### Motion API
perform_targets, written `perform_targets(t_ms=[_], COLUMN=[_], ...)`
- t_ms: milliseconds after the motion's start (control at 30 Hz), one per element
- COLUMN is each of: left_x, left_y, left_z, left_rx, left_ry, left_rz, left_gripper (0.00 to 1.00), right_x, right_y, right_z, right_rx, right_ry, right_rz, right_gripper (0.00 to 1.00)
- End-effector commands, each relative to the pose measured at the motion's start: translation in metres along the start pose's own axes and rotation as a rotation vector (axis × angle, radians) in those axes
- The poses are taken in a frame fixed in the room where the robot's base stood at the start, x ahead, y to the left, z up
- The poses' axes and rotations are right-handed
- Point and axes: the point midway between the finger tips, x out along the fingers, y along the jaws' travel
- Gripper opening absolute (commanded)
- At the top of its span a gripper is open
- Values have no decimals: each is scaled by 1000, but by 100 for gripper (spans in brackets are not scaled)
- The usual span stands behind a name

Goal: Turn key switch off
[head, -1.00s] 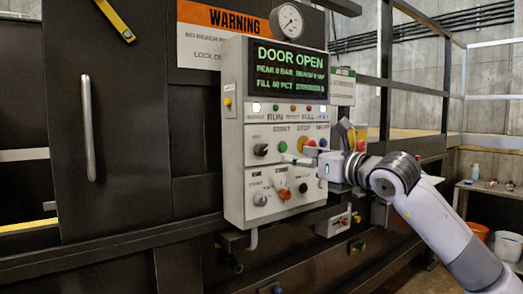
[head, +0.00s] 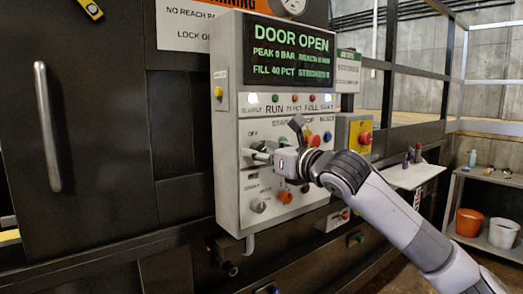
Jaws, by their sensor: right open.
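The grey control panel (head: 228,165) stands in the middle of the head view. The key switch (head: 257,146) is the dark knob under the "OFF" label on the panel's left side, partly hidden by a gripper finger. My right gripper (head: 276,140) comes in from the right in front of the panel, open, with one finger reaching left beside the switch and another pointing up. I cannot tell whether the finger touches the switch. Nothing shows between the fingers. My left gripper is not in view.
The display (head: 291,53) reads "DOOR OPEN". An orange knob (head: 285,197) and a grey knob (head: 258,206) sit below the gripper. A red emergency button (head: 365,138) on a yellow box is to the right. A dark door with a handle (head: 47,125) stands left.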

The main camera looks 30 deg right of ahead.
Motion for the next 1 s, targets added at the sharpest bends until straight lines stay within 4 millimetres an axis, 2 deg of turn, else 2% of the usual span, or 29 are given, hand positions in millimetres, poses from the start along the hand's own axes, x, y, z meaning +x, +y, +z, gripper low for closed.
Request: perform_targets(t_ms=[67, 800, 1000], left_x=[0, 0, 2], left_y=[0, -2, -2], left_z=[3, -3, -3], left_rx=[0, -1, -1], left_ry=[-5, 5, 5], left_rz=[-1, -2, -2], left_gripper=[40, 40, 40], right_x=[0, 0, 0], right_y=[0, 0, 0], right_z=[0, 0, 0], right_rx=[0, 0, -16], right_ry=[0, 0, -1], right_rz=[0, 0, 0], right_gripper=[48, 0, 0])
